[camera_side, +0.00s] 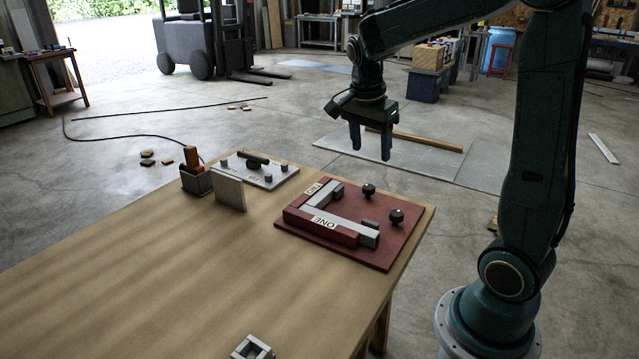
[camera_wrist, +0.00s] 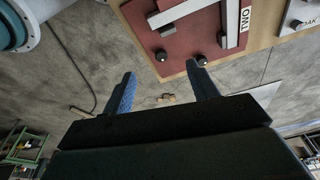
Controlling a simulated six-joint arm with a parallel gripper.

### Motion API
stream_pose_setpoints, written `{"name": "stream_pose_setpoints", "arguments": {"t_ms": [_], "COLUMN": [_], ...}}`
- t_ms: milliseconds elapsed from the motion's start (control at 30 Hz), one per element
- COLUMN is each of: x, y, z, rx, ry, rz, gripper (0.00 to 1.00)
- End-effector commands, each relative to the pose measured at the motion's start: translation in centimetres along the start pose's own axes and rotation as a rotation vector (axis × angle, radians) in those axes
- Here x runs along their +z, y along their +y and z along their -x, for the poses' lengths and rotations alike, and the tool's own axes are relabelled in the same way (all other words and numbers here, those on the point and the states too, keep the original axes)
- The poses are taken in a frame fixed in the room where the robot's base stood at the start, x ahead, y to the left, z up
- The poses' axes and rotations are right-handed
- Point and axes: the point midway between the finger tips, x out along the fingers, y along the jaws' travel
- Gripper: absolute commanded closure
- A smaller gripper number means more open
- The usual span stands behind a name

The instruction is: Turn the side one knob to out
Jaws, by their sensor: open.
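A dark red board (camera_side: 394,242) lies on the wooden table near its right end. It bears grey bars with red sides, labelled ONE (camera_side: 325,222) and TWO (camera_side: 314,188). Two black round knobs stand on its right part: one (camera_side: 396,215) by the end of the ONE bar, the other (camera_side: 369,189) farther back, towards the TWO side. In the wrist view both knobs show near the board's edge, one (camera_wrist: 161,55) at left and one (camera_wrist: 202,60) at right. My gripper (camera_side: 370,152) is open and empty, above and beyond the board, apart from both knobs.
Left of the board are a grey panel (camera_side: 284,176) with a black handle and small knobs, an upright grey plate (camera_side: 229,192) and an orange-handled tool in a dark holder (camera_side: 195,181). The table's left front is clear.

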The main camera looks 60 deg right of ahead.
Motion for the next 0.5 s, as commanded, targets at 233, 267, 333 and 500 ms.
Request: {"name": "stream_pose_setpoints", "arguments": {"t_ms": [233, 267, 333, 500], "x": [1.4, 1.6, 1.9, 2.2], "y": [1.2, 1.4, 1.6, 1.9], "z": [1.6, 1.7, 2.0, 2.3], "rx": [-0.056, -0.061, -0.072, -0.085], "ry": [-0.007, -0.008, -0.009, -0.009], "rz": [0.160, 0.177, 0.208, 0.251], "gripper": [0.41, 0.41, 0.41, 0.41]}}
